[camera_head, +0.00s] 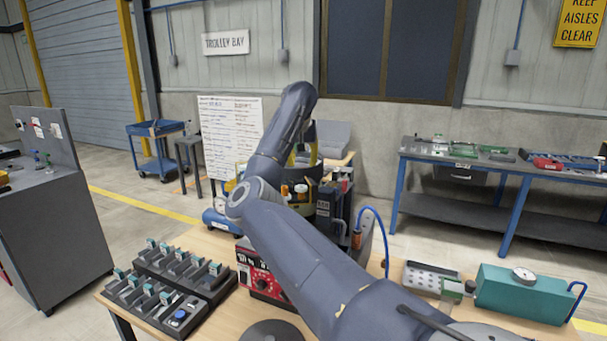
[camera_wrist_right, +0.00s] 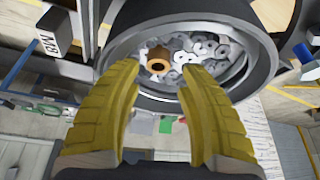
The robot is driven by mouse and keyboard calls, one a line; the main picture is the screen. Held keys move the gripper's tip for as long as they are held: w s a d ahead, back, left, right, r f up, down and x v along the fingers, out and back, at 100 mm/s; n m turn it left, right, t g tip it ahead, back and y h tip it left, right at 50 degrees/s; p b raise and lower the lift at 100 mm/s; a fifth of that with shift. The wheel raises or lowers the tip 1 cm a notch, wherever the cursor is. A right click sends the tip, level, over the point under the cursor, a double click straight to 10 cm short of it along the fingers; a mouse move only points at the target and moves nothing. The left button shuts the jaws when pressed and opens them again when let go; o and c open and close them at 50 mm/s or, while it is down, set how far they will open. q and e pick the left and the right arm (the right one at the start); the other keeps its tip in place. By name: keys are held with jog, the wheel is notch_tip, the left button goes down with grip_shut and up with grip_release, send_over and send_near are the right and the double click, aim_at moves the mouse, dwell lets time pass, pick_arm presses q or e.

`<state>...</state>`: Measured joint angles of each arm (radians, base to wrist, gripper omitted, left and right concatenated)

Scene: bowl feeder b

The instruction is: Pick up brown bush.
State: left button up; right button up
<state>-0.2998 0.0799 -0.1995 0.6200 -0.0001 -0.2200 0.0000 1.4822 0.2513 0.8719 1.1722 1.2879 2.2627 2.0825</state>
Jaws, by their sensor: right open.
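The brown bush (camera_wrist_right: 158,60) is a short orange-brown ring in the right wrist view. It lies in the dark round feeder bowl (camera_wrist_right: 266,62), among many grey washer-like parts. My right gripper (camera_wrist_right: 160,70) has two yellow ridged fingers, spread apart and empty. In that view the bush appears between the fingertips, nearer the left one; I cannot tell the remaining distance. In the head view my right arm reaches over the bench, and the gripper (camera_head: 302,157) is partly hidden behind it at the bowl. The bush is hidden there. My left gripper is not in view.
A red control box (camera_head: 262,283) stands in front of the feeder on the wooden bench. Black racks of small parts (camera_head: 170,280) lie to the left. A teal box with a dial (camera_head: 525,293) and a perforated grey block (camera_head: 430,277) stand to the right.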

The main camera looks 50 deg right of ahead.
jog(key=shift+x, duration=2.4)
jog(key=shift+o, duration=0.2)
jog(key=shift+s+d, duration=0.1)
grip_shut()
